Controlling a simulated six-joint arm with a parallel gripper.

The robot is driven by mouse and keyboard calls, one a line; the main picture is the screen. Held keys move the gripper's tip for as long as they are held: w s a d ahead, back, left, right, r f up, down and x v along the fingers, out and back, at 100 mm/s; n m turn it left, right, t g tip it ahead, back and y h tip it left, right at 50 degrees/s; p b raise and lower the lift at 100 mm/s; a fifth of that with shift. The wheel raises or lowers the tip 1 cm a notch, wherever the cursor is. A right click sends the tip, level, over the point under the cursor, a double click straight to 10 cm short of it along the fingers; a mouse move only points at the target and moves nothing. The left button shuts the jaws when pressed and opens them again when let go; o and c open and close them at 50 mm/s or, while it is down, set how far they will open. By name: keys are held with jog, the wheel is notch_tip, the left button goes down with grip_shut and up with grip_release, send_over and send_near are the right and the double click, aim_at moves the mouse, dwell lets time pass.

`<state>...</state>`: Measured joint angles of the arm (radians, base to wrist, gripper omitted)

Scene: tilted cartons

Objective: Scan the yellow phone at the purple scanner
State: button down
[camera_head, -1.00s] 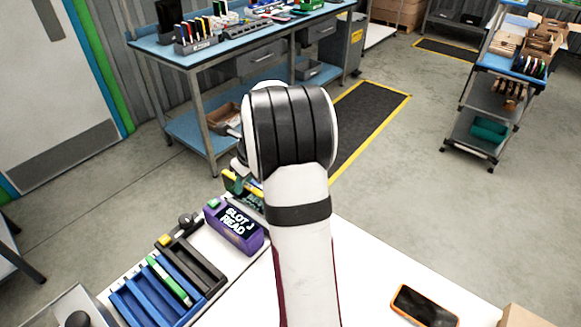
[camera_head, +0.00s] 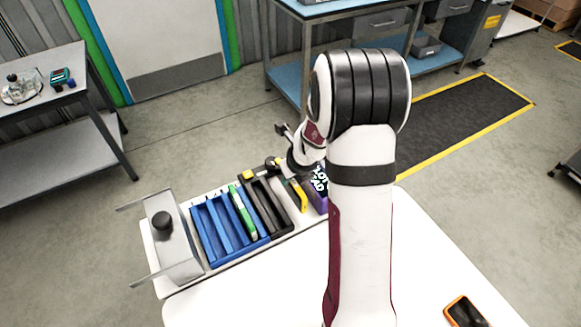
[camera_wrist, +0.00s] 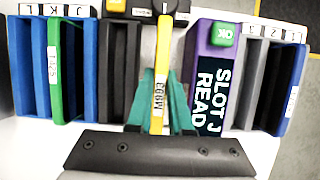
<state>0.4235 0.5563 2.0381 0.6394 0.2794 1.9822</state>
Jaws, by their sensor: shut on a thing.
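My gripper (camera_wrist: 161,105) is shut on the yellow phone (camera_wrist: 162,60), its teal fingers on both sides of it. The phone is held edge-on and has a white label. In the head view the yellow phone (camera_head: 299,196) shows just left of the purple scanner, and my arm hides most of the gripper. The purple scanner (camera_wrist: 205,35) stands right of the phone in the wrist view, with a gap between them. Its screen reads "SLOT J READ" and it has a green OK button. In the head view the scanner (camera_head: 321,203) is partly covered by my arm.
A blue slotted rack (camera_head: 205,238) labelled J, K, L holds a green phone (camera_head: 243,213). A black rack (camera_head: 272,207) lies between it and the yellow phone. A grey holder with a black knob (camera_head: 162,222) stands left. An orange phone (camera_head: 466,312) lies on the white table (camera_head: 420,270).

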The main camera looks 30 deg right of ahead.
jog(key=shift+f, duration=0.65)
notch_tip(320, 180, up, 6)
jog(key=shift+r, duration=0.1)
